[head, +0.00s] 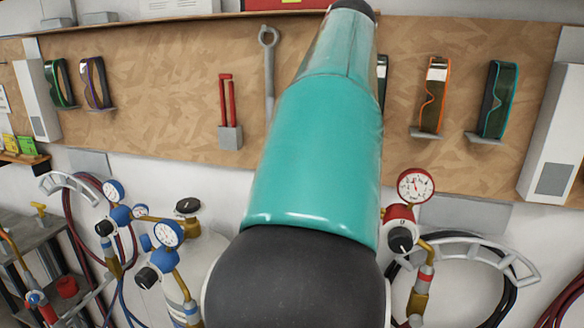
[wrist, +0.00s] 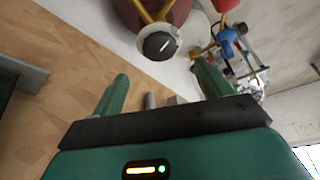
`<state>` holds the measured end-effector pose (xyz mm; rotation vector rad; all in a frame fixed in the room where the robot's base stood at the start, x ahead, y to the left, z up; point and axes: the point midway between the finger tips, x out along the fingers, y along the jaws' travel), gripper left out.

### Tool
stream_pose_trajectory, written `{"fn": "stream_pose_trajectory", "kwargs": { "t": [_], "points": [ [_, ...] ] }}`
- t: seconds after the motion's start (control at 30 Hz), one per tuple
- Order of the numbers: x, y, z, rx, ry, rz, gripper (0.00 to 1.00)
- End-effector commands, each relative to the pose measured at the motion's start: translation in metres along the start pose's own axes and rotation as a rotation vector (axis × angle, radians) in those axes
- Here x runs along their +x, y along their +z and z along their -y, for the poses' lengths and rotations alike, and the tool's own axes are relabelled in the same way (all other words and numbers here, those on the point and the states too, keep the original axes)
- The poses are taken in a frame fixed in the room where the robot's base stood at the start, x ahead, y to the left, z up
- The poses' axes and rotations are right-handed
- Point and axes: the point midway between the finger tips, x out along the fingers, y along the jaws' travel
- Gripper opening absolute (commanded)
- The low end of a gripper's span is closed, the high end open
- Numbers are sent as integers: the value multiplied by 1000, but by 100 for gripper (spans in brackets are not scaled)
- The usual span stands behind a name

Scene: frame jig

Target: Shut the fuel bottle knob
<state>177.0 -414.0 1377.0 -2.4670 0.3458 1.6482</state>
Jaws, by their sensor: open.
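My gripper (wrist: 162,74) is open in the wrist view, with its two green fingers apart and nothing between them. A round black knob (wrist: 159,46) with a pale mark on its face is beyond the fingertips, apart from them. It sits with brass-coloured parts on a dark red bottle (wrist: 133,12), which shows only partly at the top edge. In the head view my teal arm covers the middle and hides the gripper. I cannot tell the knob's exact turn.
In the head view, a red regulator with a gauge (head: 415,187) is right of my arm, near a hose holder (head: 475,255). Blue-ringed gauges (head: 168,234) and a pale bottle's black knob (head: 188,205) are at left. Goggles (head: 432,95) and tools hang on the board (head: 170,90).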

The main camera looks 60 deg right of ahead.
Motion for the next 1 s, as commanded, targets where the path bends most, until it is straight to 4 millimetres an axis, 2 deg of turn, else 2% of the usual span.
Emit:
{"fn": "stream_pose_trajectory", "kwargs": {
  "t": [0.2,0.4,0.6,0.83,1.0],
  "points": [
    [45,0,0,1,-2,2,77],
    [76,-1,0,1,-1,1,77],
    [89,-1,-1,1,1,0,77],
    [89,0,0,1,1,0,77],
    [89,-1,0,1,1,0,44]
  ]
}}
